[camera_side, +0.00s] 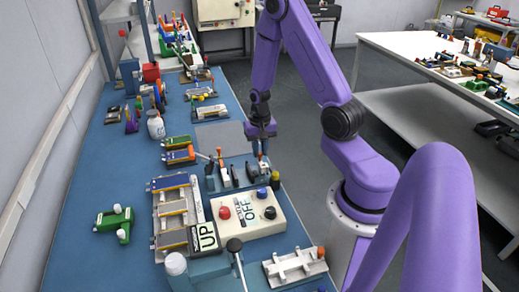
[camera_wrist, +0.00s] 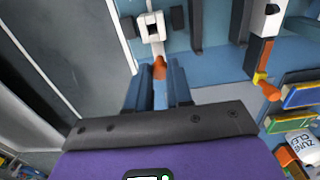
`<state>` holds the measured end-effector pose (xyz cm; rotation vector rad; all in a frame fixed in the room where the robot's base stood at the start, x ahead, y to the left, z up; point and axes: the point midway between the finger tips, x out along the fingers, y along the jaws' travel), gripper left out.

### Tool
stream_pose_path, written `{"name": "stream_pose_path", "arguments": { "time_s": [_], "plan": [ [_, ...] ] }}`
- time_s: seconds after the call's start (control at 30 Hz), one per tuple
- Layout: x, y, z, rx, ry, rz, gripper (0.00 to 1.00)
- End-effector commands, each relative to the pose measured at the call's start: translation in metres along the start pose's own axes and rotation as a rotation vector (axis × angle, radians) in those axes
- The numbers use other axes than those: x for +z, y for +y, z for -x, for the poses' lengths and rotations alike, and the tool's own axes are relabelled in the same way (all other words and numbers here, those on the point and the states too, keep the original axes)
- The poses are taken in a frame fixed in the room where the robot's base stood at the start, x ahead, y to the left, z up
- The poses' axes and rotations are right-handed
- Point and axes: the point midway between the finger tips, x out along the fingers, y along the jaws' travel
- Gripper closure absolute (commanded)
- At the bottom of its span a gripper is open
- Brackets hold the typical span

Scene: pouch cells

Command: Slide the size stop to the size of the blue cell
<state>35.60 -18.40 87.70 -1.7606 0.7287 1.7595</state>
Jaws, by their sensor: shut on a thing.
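My gripper (camera_side: 262,148) points down over the row of small dark fixtures on the blue bench. In the wrist view its two blue fingers (camera_wrist: 161,82) are shut on an orange-tipped handle (camera_wrist: 159,67). The handle belongs to a white toggle-like piece (camera_wrist: 151,27); whether this is the size stop I cannot tell. Blue shows on a flat cell with an orange part (camera_side: 180,157) in a holder left of the gripper. Another blue and yellow cell (camera_side: 170,182) lies at the top of a grey tray. A green cell (camera_side: 177,142) lies behind the orange one.
A white control box (camera_side: 247,214) with a red button and an "UP" sign (camera_side: 204,237) stand in front of the fixtures. A second handle (camera_wrist: 267,88) stands right in the wrist view. A grey mat (camera_side: 222,138) lies clear behind the fixtures.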

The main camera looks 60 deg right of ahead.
Motion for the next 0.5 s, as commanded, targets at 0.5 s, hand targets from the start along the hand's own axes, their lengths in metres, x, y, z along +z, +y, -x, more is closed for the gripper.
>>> {"name": "stream_pose_path", "arguments": {
  "time_s": [0.5],
  "plan": [
    [0.0, 0.026, 0.0, 0.002, -0.003, -0.006, 0.67]
  ]
}}
